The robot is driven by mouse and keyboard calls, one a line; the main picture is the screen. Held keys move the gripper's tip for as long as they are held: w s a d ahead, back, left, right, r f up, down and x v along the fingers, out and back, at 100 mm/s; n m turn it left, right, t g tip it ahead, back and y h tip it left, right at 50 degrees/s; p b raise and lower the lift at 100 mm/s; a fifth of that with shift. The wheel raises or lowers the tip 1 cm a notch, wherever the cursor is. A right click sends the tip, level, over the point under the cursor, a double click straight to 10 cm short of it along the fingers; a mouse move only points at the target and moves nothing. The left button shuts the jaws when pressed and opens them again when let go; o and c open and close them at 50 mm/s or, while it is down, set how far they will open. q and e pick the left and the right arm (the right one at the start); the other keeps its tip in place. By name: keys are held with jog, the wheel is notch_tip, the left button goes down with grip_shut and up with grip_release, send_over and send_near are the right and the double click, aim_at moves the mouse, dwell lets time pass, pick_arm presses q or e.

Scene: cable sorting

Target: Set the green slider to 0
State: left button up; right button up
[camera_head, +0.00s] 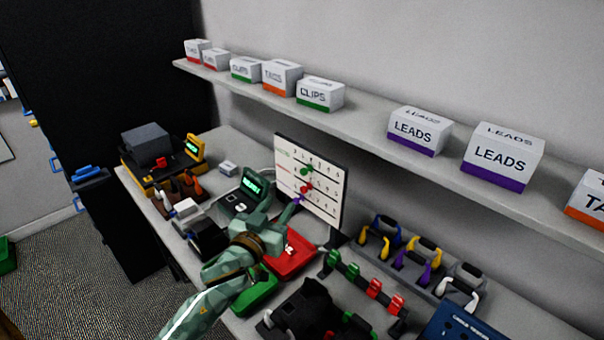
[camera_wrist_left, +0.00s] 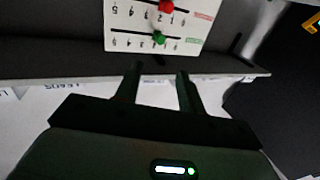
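The white slider panel (camera_head: 326,200) stands upright on the bench, with rows of small numbers and coloured row labels. The green slider (camera_head: 307,170) is on its upper row, away from the row's ends; its exact number is hard to read. In the left wrist view the panel (camera_wrist_left: 120,27) appears upside down, with the green slider (camera_wrist_left: 158,38) ahead of my fingers. My left gripper (camera_head: 282,202) is in front of the panel, below and left of the green slider. In the wrist view my left gripper (camera_wrist_left: 160,85) is open and empty, apart from the knob. My right gripper is not visible.
A red tray (camera_head: 293,262) and a green tray (camera_head: 256,292) lie below my arm. A shelf (camera_head: 380,121) with boxes runs above the panel. Cable racks (camera_head: 400,255) stand right.

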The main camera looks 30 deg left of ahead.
aim_at(303, 173)
pick_arm(q)
jog(key=w, duration=0.4)
jog(key=w+b, duration=0.1)
jog(key=w, duration=0.8)
jog(key=shift+w+a+f, duration=0.15)
jog(key=shift+w+a, duration=0.1)
jog(key=shift+a, duration=0.15)
